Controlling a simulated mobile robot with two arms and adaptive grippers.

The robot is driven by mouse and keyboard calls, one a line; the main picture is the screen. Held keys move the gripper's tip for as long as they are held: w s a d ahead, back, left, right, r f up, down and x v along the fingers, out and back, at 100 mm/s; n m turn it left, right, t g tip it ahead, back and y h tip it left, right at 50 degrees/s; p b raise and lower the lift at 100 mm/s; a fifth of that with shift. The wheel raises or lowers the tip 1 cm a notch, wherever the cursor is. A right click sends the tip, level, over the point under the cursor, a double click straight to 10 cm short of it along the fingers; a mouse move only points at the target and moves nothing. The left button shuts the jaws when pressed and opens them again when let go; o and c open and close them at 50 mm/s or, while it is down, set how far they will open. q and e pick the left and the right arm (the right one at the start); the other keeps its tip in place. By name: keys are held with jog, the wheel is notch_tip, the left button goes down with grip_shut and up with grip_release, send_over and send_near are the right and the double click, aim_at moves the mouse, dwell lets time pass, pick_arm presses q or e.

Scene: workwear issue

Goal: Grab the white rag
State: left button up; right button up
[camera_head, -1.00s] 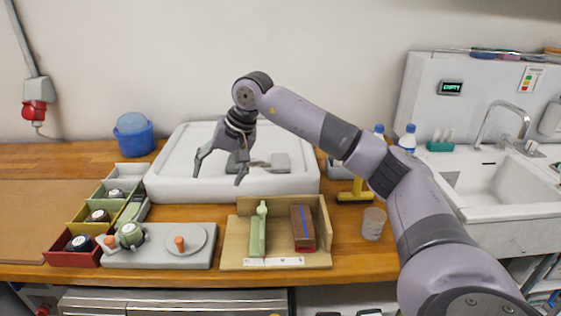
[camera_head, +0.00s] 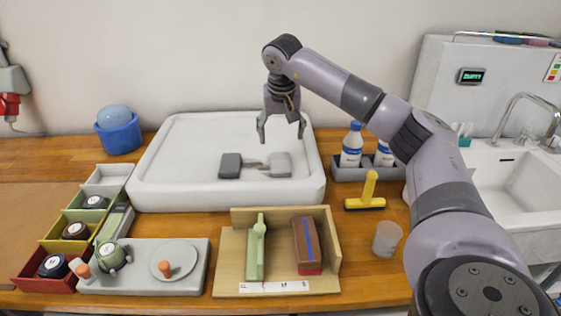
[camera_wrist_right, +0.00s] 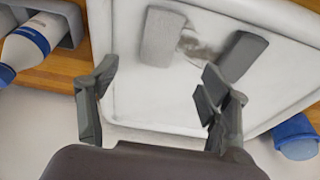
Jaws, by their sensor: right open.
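My right gripper (camera_head: 282,138) is open and empty above the back right part of a large white tray (camera_head: 160,180). In the right wrist view its two fingers (camera_wrist_right: 160,85) stand wide apart over the tray. In the tray lie a dark grey block (camera_head: 230,166) and a lighter grey block (camera_head: 280,164), which also show in the wrist view as one block (camera_wrist_right: 161,38) and another (camera_wrist_right: 243,55). A small brownish-grey patch (camera_wrist_right: 197,47) lies between them; I cannot tell whether it is cloth or a stain. I cannot make out a clear white rag. My left gripper is out of view.
A blue bucket (camera_head: 118,137) stands left of the tray. A grey holder with white bottles (camera_head: 351,146) and a yellow-handled tool (camera_head: 367,196) are at its right.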

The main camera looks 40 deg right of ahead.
aim_at(281, 161)
jog(key=x, duration=0.4)
jog(key=shift+w+d, duration=0.1)
jog(key=p+x, duration=0.1)
jog(key=x, duration=0.1)
jog(key=shift+w+f, duration=0.1)
jog(key=shift+f, duration=0.3)
jog(key=p+x, duration=0.1)
jog(key=x, duration=0.2)
jog(key=shift+w+d+f+p, duration=0.1)
jog(key=shift+d+f+p, duration=0.05)
jog(key=shift+f+p, duration=0.2)
jog(key=shift+w+d+f, duration=0.1)
jog(key=shift+f, duration=0.35)
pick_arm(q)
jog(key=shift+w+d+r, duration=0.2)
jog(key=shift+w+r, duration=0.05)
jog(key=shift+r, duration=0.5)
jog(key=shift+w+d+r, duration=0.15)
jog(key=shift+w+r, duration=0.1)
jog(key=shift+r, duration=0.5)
pick_arm(e)
jog(key=c, duration=1.2)
